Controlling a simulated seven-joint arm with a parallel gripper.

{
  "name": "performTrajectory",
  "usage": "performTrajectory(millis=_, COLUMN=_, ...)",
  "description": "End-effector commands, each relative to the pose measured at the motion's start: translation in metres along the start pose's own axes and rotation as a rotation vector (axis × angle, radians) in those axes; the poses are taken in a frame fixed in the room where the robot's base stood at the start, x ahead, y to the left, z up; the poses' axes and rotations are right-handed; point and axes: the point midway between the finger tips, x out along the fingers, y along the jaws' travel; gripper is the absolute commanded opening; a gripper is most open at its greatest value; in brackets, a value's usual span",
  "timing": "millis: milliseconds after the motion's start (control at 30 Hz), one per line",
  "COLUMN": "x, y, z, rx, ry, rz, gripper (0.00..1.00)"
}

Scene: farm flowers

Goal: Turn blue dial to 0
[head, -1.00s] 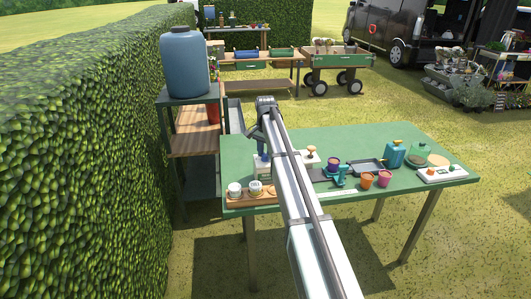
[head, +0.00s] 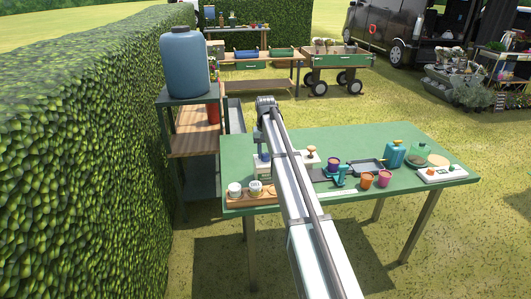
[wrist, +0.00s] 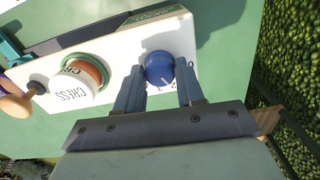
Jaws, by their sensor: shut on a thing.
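The blue dial (wrist: 159,67) sits on a white panel (wrist: 120,62) with printed numbers around it; a 2 and a 3 show below it and a 0 to its right in the wrist view. A white pointer line on the dial points down toward the numbers near 2. My gripper (wrist: 160,75) has a finger on either side of the dial and is shut on it. In the head view my arm hides most of the dial and panel, which lie on the green table (head: 240,150).
A hedge (head: 80,150) runs along the left.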

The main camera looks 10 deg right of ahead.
Motion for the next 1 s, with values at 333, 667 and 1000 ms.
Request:
performTrajectory(millis=333, x=0.0001, y=0.0, z=-0.0001, rx=-0.328, ry=0.0, rz=0.0, gripper=0.07)
performTrajectory(millis=667, x=0.0001, y=-0.0001, z=-0.0001, rx=-0.615, ry=0.0, rz=0.0, gripper=0.07)
performTrajectory(millis=1000, x=0.0001, y=-0.0001, z=-0.0001, rx=-0.804, ry=0.0, rz=0.0, gripper=0.07)
